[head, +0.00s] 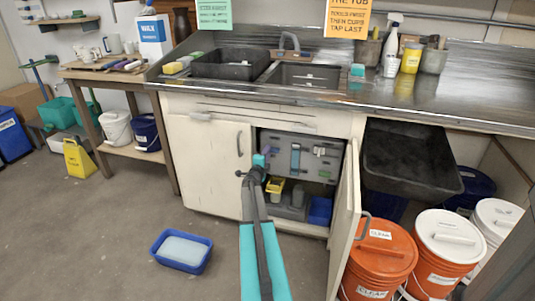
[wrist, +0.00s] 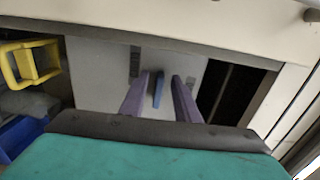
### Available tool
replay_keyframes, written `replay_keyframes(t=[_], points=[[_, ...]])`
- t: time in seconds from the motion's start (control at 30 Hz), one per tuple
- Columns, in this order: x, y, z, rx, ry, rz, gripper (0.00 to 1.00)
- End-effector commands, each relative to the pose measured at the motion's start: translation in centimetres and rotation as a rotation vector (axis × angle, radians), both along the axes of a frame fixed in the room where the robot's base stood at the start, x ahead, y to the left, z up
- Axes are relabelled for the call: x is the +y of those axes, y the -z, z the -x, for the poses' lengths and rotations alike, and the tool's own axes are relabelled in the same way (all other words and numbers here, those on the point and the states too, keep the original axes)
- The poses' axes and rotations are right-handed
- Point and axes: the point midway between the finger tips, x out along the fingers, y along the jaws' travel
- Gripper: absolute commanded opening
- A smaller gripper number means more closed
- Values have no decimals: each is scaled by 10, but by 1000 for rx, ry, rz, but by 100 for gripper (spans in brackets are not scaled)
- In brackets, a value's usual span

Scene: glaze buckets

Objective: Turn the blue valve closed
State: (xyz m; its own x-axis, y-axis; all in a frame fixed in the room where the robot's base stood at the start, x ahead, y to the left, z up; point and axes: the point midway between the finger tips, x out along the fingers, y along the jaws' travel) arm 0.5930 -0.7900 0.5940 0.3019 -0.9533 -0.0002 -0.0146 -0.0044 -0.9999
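The blue valve (head: 295,158) is a narrow upright handle on a grey panel (head: 309,177) inside the open cabinet under the sink. In the wrist view a slim blue handle (wrist: 158,90) shows between my two purple fingers, with a gap on each side. My gripper (wrist: 161,77) is open and holds nothing. In the head view my gripper (head: 264,157) is at the cabinet opening, near the panel's left side. I cannot tell how far the fingertips are from the handle.
The cabinet's right door (head: 345,225) stands open and its left door (head: 208,160) is shut. A yellow container (head: 275,187) and a blue bin (head: 320,211) sit below the panel. A blue tub (head: 181,250) lies on the floor, and orange buckets (head: 380,258) stand at right.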

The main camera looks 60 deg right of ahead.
Motion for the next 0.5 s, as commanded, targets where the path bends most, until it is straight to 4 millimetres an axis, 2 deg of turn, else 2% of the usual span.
replay_keyframes(t=[0.5], points=[[50,-1,16,0,-1,-1,29]])
